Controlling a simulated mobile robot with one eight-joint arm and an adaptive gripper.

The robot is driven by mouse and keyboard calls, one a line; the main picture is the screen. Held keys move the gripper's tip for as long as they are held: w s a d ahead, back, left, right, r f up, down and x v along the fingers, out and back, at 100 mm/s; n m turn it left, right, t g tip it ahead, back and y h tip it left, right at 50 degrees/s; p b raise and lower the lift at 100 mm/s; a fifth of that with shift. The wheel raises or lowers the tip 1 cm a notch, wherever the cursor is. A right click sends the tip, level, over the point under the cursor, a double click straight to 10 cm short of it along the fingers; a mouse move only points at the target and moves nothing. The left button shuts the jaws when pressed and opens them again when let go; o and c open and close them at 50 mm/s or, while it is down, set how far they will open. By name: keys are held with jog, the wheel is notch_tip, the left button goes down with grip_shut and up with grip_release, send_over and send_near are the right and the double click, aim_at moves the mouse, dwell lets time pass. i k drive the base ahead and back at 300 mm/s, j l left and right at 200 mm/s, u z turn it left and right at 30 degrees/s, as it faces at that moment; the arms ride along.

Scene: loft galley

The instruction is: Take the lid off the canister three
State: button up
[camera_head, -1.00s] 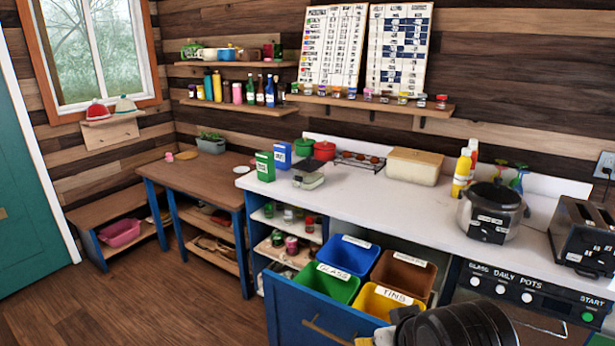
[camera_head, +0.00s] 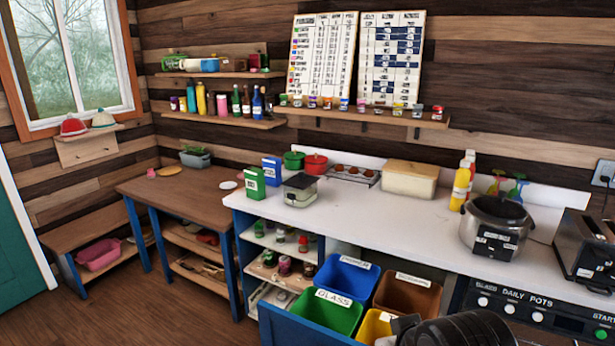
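I cannot tell which vessel is canister three; no number is readable. Small lidded jars (camera_head: 285,265) stand in the open shelves under the counter, partly in shadow. A row of small jars (camera_head: 327,103) stands on the wall shelf below the charts. On the white counter are a green lidded pot (camera_head: 293,160), a red lidded pot (camera_head: 315,164) and a clear box with a dark top (camera_head: 299,191). A dark part of my arm shows at the bottom edge, right of centre. My gripper's fingertips are not visible.
An open blue drawer holds green (camera_head: 326,313), blue (camera_head: 345,278), brown (camera_head: 407,296) and yellow (camera_head: 373,328) bins in front of the counter (camera_head: 400,210). A cooker (camera_head: 495,226) and toaster (camera_head: 583,250) stand at right. The counter's middle is clear. Wooden floor is free at left.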

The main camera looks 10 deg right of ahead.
aim_at(301, 181)
jog(key=i+j+z, duration=0.2)
jog(key=i+j, duration=0.2)
jog(key=j, duration=0.2)
jog(key=i+j+z, duration=0.2)
jog(key=i+j, duration=0.2)
jog(key=j, duration=0.25)
jog(key=i+j+z, duration=0.1)
jog(key=j, duration=0.25)
jog(key=i+j+z, duration=0.1)
jog(key=i+j, duration=0.15)
jog(key=i+j+z, duration=0.1)
jog(key=j, duration=0.35)
jog(key=i+j+z, duration=0.1)
jog(key=i+j, duration=0.15)
jog(key=i+j+z, duration=0.15)
jog(key=j, duration=0.2)
jog(key=i+j+z, duration=0.1)
jog(key=i+j, duration=0.15)
jog(key=i+j+z, duration=0.15)
jog(key=j, duration=0.25)
jog(key=i+j+z, duration=0.1)
jog(key=j, duration=0.25)
jog(key=i, duration=0.65)
